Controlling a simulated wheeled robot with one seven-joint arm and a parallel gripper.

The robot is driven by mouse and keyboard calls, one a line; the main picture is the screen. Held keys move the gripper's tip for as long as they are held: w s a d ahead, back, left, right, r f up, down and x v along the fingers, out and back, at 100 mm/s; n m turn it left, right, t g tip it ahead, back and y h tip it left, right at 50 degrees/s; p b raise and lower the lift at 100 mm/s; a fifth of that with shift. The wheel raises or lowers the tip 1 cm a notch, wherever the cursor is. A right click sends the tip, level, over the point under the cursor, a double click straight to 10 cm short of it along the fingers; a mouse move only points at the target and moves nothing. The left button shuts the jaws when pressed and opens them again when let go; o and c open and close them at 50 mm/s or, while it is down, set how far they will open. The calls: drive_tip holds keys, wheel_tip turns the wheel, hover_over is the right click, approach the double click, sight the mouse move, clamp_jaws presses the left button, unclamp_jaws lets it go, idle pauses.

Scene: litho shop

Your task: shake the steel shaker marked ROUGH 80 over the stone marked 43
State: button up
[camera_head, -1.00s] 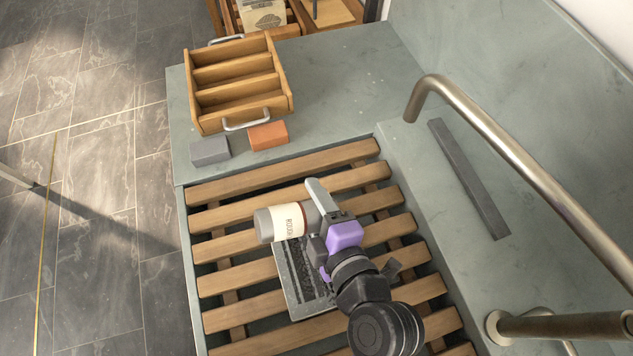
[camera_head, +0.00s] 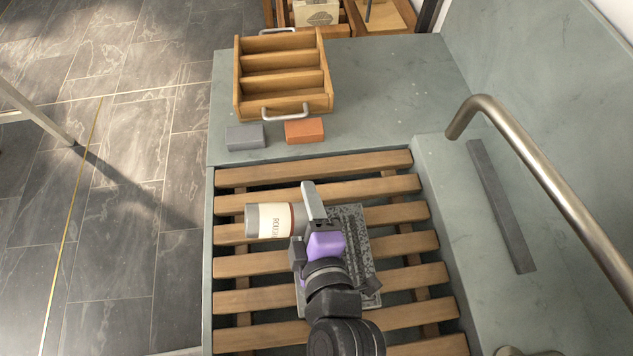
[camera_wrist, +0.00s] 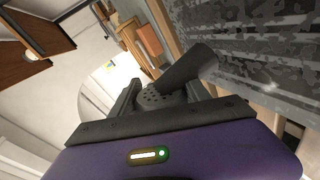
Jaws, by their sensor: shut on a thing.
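The steel shaker (camera_head: 270,220) has a cream label of which the letters "ROUGH" partly show. My gripper (camera_head: 311,208) is shut on it and holds it lying sideways above the slatted rack, its grey end pointing left. In the wrist view the shaker's perforated end (camera_wrist: 158,97) shows between the jaws. A flat stone slab (camera_head: 357,240) with a speckled dark surface lies on the slats below and to the right of the shaker, partly hidden by my gripper and arm. It also fills the upper right of the wrist view (camera_wrist: 270,50). No number on it is readable.
Wooden slats (camera_head: 390,187) span the sink. A wooden divided tray (camera_head: 240,92) stands on the counter behind, with a grey block (camera_head: 246,136) and an orange block (camera_head: 304,130) before it. A metal pipe (camera_head: 540,160) arches over the right side, near a dark flat bar (camera_head: 500,205).

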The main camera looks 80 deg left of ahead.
drive_tip(key=shift+s+d+b, duration=0.2)
drive_tip(key=shift+d+b, duration=0.6)
drive_tip(key=shift+d, duration=1.5)
drive_tip(key=shift+s+d+b, duration=0.15)
drive_tip(key=shift+d+b, duration=0.65)
drive_tip(key=shift+d, duration=1.45)
drive_tip(key=shift+s+d+b, duration=0.1)
drive_tip(key=shift+d+b, duration=0.2)
drive_tip(key=shift+d, duration=0.55)
